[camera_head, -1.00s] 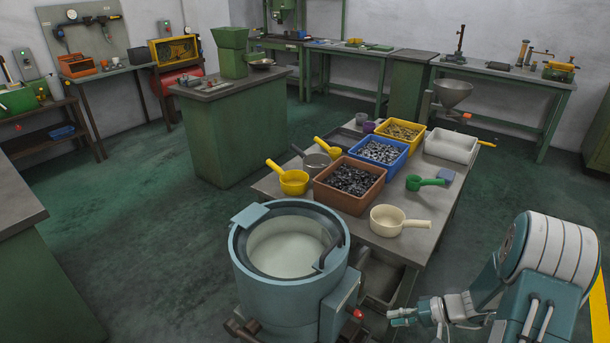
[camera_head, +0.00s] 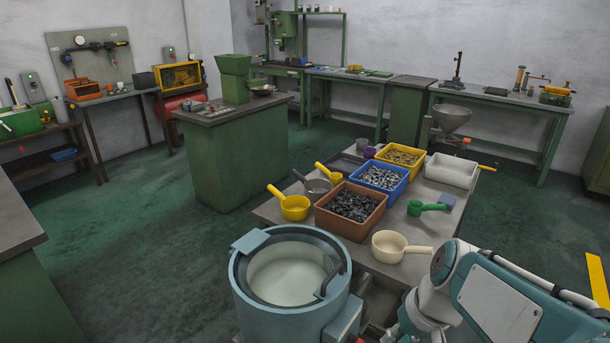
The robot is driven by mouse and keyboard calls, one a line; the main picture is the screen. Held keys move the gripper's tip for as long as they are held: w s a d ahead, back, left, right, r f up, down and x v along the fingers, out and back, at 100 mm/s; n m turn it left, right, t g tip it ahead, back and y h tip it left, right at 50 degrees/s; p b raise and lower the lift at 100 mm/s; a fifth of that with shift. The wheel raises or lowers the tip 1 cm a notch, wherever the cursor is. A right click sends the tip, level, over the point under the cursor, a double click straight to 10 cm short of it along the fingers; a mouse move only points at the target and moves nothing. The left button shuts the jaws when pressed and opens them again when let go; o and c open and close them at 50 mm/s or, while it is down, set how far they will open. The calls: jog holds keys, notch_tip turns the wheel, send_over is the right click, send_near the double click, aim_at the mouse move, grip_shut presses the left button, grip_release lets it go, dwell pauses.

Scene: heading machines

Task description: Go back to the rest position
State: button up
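My arm (camera_head: 500,300) fills the lower right corner, in front of the work table's near right corner. It is teal and white, with a broad link running off the right edge and a white joint section pointing down to the bottom edge. My gripper's fingers do not show; they are below the frame or hidden by the arm. I see nothing held.
A teal round tub (camera_head: 290,303) of pale contents stands left of my arm. Behind it, the grey table (camera_head: 350,228) bears a brown bin (camera_head: 351,213), a blue bin (camera_head: 381,180), a yellow bin (camera_head: 402,158) and a cream scoop (camera_head: 392,246). Open green floor (camera_head: 150,240) lies left.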

jog(key=s+r+t+h, duration=0.3)
jog(key=s+r+t, duration=0.1)
jog(key=s, duration=0.3)
jog(key=shift+r, duration=0.9)
dwell(0.3)
